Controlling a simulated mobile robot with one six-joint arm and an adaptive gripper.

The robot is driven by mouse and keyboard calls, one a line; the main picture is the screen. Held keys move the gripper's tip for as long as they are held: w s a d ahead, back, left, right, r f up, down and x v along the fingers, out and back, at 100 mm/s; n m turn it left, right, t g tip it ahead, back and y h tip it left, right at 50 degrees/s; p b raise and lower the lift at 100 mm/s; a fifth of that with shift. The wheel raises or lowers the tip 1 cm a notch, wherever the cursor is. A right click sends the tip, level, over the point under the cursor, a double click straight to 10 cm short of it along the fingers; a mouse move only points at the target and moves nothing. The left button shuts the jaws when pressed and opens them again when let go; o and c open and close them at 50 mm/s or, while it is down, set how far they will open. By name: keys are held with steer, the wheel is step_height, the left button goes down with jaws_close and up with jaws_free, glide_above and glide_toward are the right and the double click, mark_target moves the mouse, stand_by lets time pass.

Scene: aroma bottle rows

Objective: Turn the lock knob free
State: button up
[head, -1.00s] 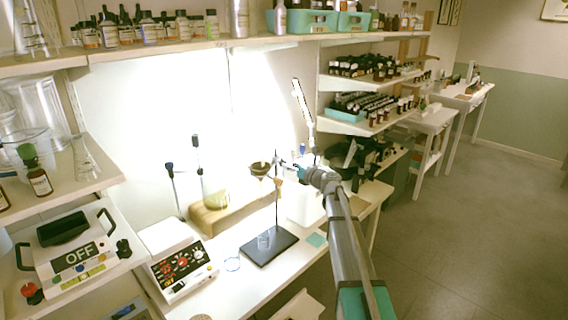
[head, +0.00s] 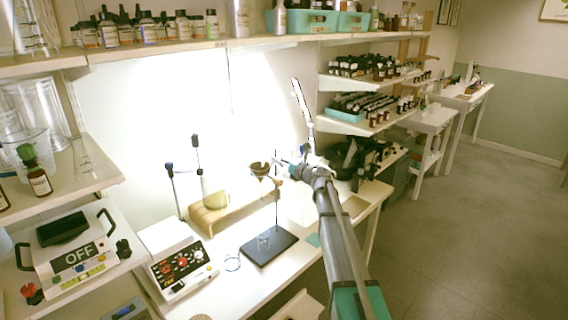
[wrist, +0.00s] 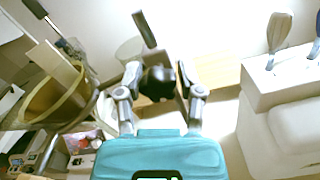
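In the wrist view my gripper (wrist: 158,80) has its fingers apart, one on each side of a small black knob-like part (wrist: 158,84). I take this to be the lock knob. I cannot tell whether either finger touches it. In the head view my gripper (head: 285,164) is small and reaches the upper part of the thin stand rod (head: 277,212), which rises from a dark base plate (head: 257,253). The knob is too small to make out there. A funnel-like vessel (head: 260,170) sits just left of my gripper.
A yellowish round vessel (wrist: 52,102) is close on the left in the wrist view. A white holder (wrist: 268,90) with upright tools stands on the right. In the head view a glass beaker (head: 263,242) is on the base plate, and a control box (head: 181,268) stands left.

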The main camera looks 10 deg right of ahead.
steer(key=c, duration=0.4)
steer(key=shift+d, duration=0.3)
jaws_close()
steer(key=shift+a, duration=0.2)
